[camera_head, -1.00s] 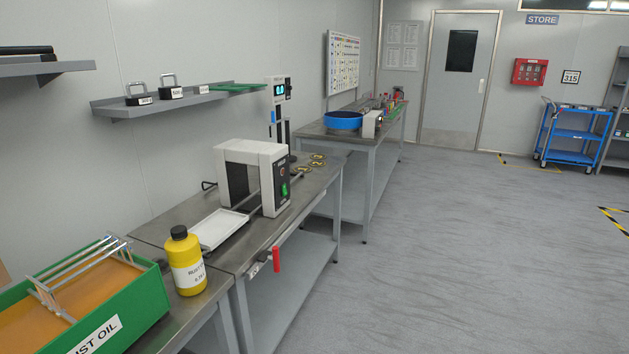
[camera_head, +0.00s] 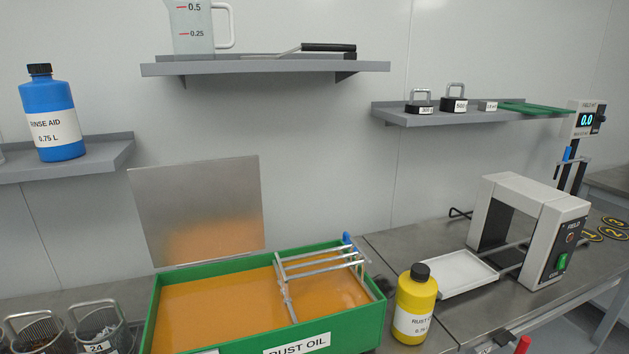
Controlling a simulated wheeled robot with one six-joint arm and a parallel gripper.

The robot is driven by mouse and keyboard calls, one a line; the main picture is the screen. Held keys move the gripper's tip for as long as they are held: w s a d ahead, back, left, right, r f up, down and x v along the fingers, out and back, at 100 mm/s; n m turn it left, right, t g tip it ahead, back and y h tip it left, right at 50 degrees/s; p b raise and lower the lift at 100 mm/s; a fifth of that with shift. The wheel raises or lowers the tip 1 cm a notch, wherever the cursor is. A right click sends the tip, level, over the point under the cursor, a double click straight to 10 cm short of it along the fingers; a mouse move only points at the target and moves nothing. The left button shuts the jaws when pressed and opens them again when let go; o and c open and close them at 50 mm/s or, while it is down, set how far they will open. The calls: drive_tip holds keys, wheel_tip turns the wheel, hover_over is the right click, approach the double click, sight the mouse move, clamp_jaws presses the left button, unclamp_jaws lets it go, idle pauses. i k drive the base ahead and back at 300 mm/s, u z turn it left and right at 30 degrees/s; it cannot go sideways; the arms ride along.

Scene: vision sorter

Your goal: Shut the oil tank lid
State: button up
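The green oil tank (camera_head: 376,322) stands on the bench at the bottom centre, with orange-brown oil inside and a label ending in "UST OIL" on its front. Its lid (camera_head: 195,205) is a flat grey metal plate standing upright along the tank's back edge, so the tank is open. The lid's lower part reflects the orange oil. A metal rack (camera_head: 322,266) with a blue piece at its back lies across the right part of the tank. My gripper is not in view.
A yellow bottle (camera_head: 415,305) stands just right of the tank. Wire baskets (camera_head: 100,325) stand at its left. A shelf (camera_head: 265,68) with a jug hangs above the lid. A blue rinse aid bottle (camera_head: 50,115) is at left. A white-grey machine (camera_head: 535,210) is at right.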

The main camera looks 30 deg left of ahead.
sight(199, 212)
drive_tip(key=u, duration=0.9)
drive_tip(key=i, duration=0.85)
drive_tip(key=u, duration=0.6)
